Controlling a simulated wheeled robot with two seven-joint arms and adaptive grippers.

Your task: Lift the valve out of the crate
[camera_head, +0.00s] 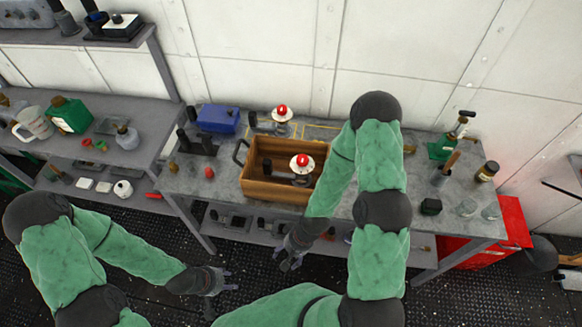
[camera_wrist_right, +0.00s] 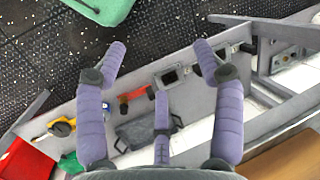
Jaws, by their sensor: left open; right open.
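The valve (camera_head: 302,163), with a red knob on a pale round disc and a dark body, sits inside the brown wooden crate (camera_head: 278,190) on the grey workbench. Its lower part is partly hidden by the crate wall. My left gripper (camera_head: 226,284) is open and empty, low over the floor in front of the bench. My right gripper (camera_head: 288,262) is open and empty in front of the bench edge, below and apart from the crate. In the right wrist view its spread fingers (camera_wrist_right: 160,52) hold nothing; a brown corner of the crate (camera_wrist_right: 288,162) shows at bottom right.
A similar red-knobbed valve (camera_head: 282,114) stands behind the crate. A blue box (camera_head: 218,118) is at the back left. A small red item (camera_head: 209,172) lies left of the crate. Jars and tools, including a dark bottle (camera_head: 488,171), stand at the bench's right end.

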